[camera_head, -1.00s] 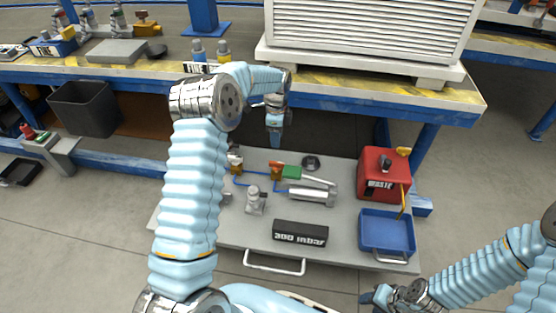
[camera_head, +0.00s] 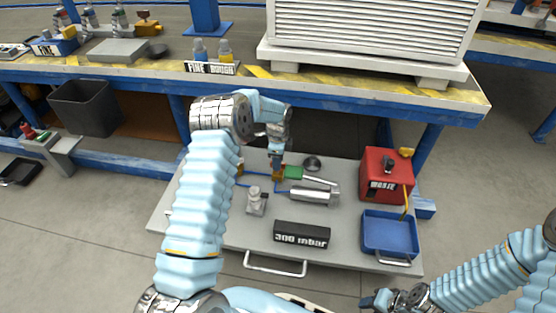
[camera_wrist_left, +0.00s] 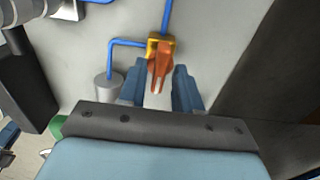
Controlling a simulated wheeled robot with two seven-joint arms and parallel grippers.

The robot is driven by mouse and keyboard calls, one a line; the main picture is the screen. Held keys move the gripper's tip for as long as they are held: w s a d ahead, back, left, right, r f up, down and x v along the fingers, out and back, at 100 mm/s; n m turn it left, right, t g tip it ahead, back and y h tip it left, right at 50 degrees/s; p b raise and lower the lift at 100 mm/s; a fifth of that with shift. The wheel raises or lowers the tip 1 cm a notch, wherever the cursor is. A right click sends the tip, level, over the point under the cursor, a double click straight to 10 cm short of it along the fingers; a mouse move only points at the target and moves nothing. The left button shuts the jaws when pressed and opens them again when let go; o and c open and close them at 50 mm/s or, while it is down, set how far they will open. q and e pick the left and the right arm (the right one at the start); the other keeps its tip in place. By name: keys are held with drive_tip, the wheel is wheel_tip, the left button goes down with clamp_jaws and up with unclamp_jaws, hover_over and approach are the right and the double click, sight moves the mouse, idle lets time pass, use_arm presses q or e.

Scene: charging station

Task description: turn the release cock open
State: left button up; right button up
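A small cock with an orange lever on a brass-coloured body (camera_wrist_left: 159,60), joined to blue tubing, lies straight ahead in the left wrist view. It also shows in the head view (camera_head: 278,175) on the grey board. My left gripper (camera_wrist_left: 160,88) is open, its two blue fingers on either side of the lever's near end. I cannot tell whether they touch it. In the head view my left gripper (camera_head: 276,159) points down just above this cock. My right gripper (camera_head: 377,300) is low at the bottom right, away from the board; its opening is unclear.
The grey board (camera_head: 350,247) also holds a metal cylinder (camera_head: 312,196), a black "300 mbar" block (camera_head: 302,235), a red waste box (camera_head: 386,175) and a blue tray (camera_head: 388,233). Another brass-coloured fitting (camera_head: 240,169) sits left of the cock, partly behind my arm. A workbench edge (camera_head: 330,97) stands behind.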

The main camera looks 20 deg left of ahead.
use_arm(q)
clamp_jaws()
drive_tip(key=shift+n, duration=0.4)
drive_tip(key=n, duration=0.3)
drive_tip(key=n+b, duration=0.1)
drive_tip(key=n, duration=0.2)
drive_tip(key=shift+n, duration=0.3)
drive_tip(key=n, duration=1)
drive_tip(key=shift+n, duration=0.5)
